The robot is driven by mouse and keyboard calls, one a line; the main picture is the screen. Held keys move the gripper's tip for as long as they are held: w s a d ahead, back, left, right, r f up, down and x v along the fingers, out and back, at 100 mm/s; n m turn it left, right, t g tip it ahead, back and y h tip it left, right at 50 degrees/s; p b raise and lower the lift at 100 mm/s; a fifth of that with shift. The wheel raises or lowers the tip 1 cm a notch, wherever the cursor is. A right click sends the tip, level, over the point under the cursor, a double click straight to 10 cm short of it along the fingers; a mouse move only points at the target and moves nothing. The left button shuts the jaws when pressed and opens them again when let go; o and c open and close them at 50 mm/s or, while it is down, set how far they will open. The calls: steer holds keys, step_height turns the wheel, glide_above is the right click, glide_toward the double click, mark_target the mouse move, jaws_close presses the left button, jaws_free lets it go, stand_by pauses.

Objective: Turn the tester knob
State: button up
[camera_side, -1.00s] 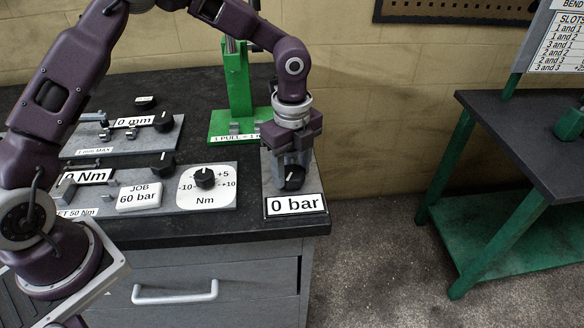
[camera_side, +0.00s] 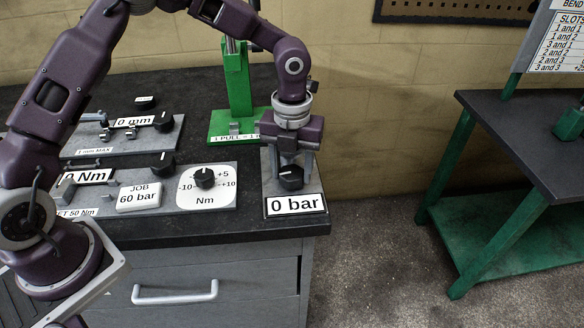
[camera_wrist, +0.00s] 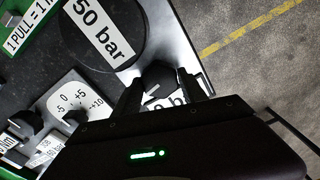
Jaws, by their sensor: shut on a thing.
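The tester knob (camera_side: 290,179) is a black knob on the grey panel behind the "0 bar" label (camera_side: 295,205), at the right front of the bench. My gripper (camera_side: 290,165) points down over it and is shut on it. The "0 bar" label (camera_wrist: 182,100) there is partly hidden by my gripper.
A round dark part with a "50 bar" label (camera_wrist: 102,28) is close beside my gripper. The green pump stand (camera_side: 238,90) is behind. Several other black knobs, including the Nm knob (camera_side: 205,177), and a "JOB 60 bar" card (camera_side: 139,196) lie left.

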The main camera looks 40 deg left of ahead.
mark_target(292, 172)
steer(key=shift+m, duration=1.1)
steer(key=o, duration=1.4)
steer(key=shift+c, duration=0.2)
step_height(292, 172, up, 7)
steer(key=shift+r, duration=0.1)
stand_by(0.7)
